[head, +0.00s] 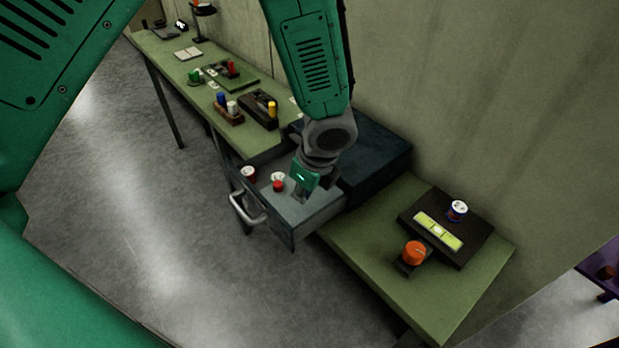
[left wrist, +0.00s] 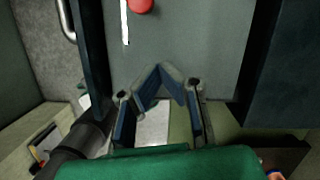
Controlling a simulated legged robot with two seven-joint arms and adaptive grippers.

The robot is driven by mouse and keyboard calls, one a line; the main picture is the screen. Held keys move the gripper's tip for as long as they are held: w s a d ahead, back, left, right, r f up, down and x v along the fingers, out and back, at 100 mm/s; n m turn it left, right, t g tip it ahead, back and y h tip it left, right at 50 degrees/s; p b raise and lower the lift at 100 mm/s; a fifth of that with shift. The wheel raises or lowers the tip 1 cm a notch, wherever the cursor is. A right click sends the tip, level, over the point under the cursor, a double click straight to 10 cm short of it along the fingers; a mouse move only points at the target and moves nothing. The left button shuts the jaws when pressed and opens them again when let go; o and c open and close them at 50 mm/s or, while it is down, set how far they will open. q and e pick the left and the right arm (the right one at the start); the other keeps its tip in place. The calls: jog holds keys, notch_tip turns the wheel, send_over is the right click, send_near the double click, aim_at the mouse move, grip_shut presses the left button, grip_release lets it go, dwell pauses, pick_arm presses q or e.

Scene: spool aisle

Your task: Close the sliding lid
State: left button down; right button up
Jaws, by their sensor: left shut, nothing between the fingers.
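I cannot make out a sliding lid for certain. A dark cabinet (head: 372,155) stands between the green tabletops, with its grey drawer (head: 318,212) pulled out at the front. The drawer has a pale handle (head: 243,210) and also shows in the left wrist view (left wrist: 195,35). My left gripper (head: 301,191) is over the drawer, its fingers shut and empty. In the left wrist view its fingertips (left wrist: 160,74) meet in front of the grey drawer floor. Whether they touch the drawer I cannot tell. My right gripper is out of view.
The drawer holds a red-and-white can (head: 249,173) and a red piece (head: 278,186). On the right tabletop (head: 372,260) are a dark board (head: 472,244), a yellow-green level (head: 438,231), a small can (head: 458,208) and an orange knob (head: 414,252). The left bench (head: 172,62) is cluttered; the floor is clear.

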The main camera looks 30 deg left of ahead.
aim_at(284, 191)
pick_arm(q)
jog(key=a, duration=0.3)
jog(key=shift+w+a+f, duration=0.15)
jog(key=shift+a+f, duration=0.1)
jog(key=shift+a, duration=0.05)
jog(key=shift+w+a+f, duration=0.1)
jog(key=shift+w+a, duration=0.05)
jog(key=shift+a, duration=0.1)
jog(key=shift+p, duration=0.3)
jog(key=shift+w+a, duration=0.1)
jog(key=shift+a, duration=0.2)
jog(key=w+a+p, duration=0.1)
jog(key=a, duration=0.2)
jog(key=w+a+p, duration=0.1)
jog(key=a+p, duration=0.1)
jog(key=a, duration=0.1)
jog(key=w+a+p, duration=0.1)
jog(key=w+a, duration=0.1)
jog(key=a, duration=0.2)
jog(key=shift+p, duration=0.3)
jog(key=shift+a, duration=0.15)
jog(key=shift+w+d, duration=0.1)
jog(key=shift+d, duration=0.15)
